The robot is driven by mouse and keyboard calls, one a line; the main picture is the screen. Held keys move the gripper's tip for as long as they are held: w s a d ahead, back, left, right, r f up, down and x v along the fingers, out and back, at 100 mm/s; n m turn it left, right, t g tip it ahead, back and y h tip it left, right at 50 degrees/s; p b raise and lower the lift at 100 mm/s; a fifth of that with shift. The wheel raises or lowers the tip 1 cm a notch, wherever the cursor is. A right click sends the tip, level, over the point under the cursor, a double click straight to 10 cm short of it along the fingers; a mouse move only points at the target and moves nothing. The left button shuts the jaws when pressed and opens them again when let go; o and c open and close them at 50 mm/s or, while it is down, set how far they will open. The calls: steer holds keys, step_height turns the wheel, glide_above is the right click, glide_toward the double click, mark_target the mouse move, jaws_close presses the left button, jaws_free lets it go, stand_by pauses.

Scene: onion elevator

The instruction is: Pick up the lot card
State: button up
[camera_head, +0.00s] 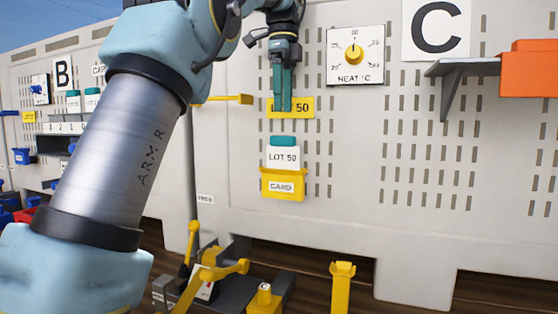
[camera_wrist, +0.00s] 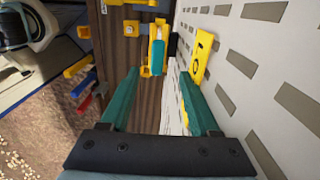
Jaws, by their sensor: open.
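The lot card (camera_head: 283,157) is white, marked LOT 50, with a teal top grip (camera_head: 283,141). It stands upright in a yellow holder (camera_head: 283,188) marked CARD on the pale slotted panel. My gripper (camera_head: 281,108) points down above the card, in front of a yellow LOT 50 sign (camera_head: 303,107) that it partly covers. In the wrist view the teal fingers (camera_wrist: 159,73) are apart with nothing held. A teal piece (camera_wrist: 155,56) by yellow parts, seemingly the card's grip, shows beyond and between the fingertips. The sign (camera_wrist: 202,55) is close by the right finger.
The slotted panel (camera_head: 235,150) stands close behind my gripper. A heat dial (camera_head: 354,54) and a grey shelf bracket (camera_head: 460,75) with an orange box (camera_head: 530,70) are to the right. Yellow levers (camera_head: 210,268) and a yellow post (camera_head: 342,285) stand low in front.

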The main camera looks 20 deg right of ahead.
mark_target(283, 145)
step_height(283, 145, down, 6)
steer(key=shift+f, duration=0.15)
steer(key=shift+s+a+f+p, duration=0.15)
steer(key=shift+f+p, duration=0.2)
steer(key=shift+f, duration=1)
steer(key=shift+s+d+f+p, duration=0.1)
steer(key=shift+f+p, duration=0.25)
steer(key=shift+f, duration=1)
jaws_close()
